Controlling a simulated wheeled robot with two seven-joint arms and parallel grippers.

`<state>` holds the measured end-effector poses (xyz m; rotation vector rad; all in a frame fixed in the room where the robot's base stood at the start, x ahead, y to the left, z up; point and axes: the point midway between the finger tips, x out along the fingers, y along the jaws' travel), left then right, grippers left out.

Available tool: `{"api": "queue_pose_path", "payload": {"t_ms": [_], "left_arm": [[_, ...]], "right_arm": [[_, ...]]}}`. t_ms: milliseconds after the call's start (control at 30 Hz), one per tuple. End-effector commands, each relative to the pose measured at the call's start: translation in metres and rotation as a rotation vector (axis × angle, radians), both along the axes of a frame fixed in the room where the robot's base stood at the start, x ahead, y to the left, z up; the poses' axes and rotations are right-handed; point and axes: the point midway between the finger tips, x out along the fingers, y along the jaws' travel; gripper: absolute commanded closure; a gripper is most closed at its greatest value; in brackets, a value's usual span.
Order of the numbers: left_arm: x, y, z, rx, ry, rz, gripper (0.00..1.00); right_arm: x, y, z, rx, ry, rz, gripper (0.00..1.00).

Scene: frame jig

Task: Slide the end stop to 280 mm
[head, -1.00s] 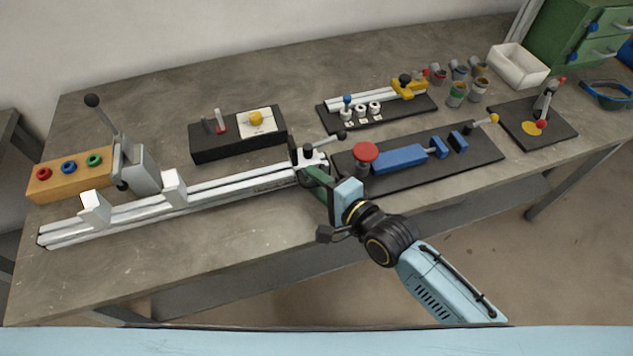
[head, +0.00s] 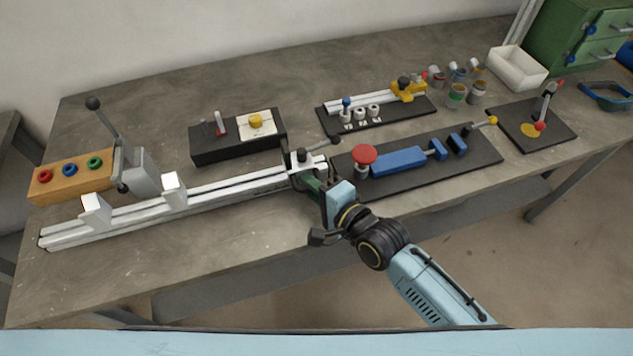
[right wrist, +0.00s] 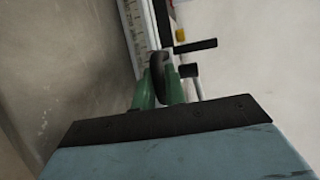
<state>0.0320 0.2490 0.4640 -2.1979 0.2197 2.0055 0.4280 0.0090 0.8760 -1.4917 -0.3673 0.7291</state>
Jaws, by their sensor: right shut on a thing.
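The long pale rail (head: 225,192) lies along the front of the bench. The end stop (head: 300,159), a dark block with a white top, sits near the rail's right end; a black-knobbed lever (head: 334,139) sticks out beside it. My right gripper (head: 308,183) comes from the front and is shut on the end stop's near side. In the right wrist view the green fingertips (right wrist: 159,92) close around a dark rounded part of the end stop (right wrist: 157,72). A graduated scale (right wrist: 137,22) shows beside it, but its numbers are unreadable. My left gripper is out of view.
Two white blocks (head: 174,189) stand on the rail's left part. A grey clamp (head: 138,172) and wooden button box (head: 70,184) stand behind its left end. A black board with a red knob (head: 364,155) lies close at right. The bench front is clear.

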Motion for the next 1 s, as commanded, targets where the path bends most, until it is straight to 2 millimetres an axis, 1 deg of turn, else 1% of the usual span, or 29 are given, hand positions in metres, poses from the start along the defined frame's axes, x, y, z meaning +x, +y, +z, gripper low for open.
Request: {"api": "queue_pose_path", "payload": {"t_ms": [33, 100, 200, 500, 533, 667, 700, 1000], "left_arm": [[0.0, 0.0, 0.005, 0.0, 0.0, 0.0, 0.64], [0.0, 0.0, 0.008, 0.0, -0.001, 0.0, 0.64], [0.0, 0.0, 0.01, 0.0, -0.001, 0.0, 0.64], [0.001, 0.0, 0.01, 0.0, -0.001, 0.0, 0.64], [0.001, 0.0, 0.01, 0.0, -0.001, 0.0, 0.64], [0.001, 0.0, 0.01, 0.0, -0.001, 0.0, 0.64], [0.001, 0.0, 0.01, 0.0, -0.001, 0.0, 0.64], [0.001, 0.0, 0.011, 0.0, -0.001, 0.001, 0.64]], "right_arm": [[-0.005, 0.01, 0.001, 0.006, 0.01, 0.002, 1.0], [-0.008, 0.019, 0.001, 0.005, 0.009, 0.002, 1.0], [-0.01, 0.027, 0.001, 0.003, 0.008, 0.003, 1.0], [-0.011, 0.028, -0.001, 0.001, 0.006, 0.004, 1.0], [-0.011, 0.028, -0.001, 0.001, 0.006, 0.004, 0.85], [-0.01, 0.028, 0.0, 0.002, 0.005, 0.003, 0.68], [-0.01, 0.028, 0.0, 0.002, 0.005, 0.002, 0.66], [-0.012, 0.025, 0.001, 0.001, 0.004, 0.002, 0.66]]}}
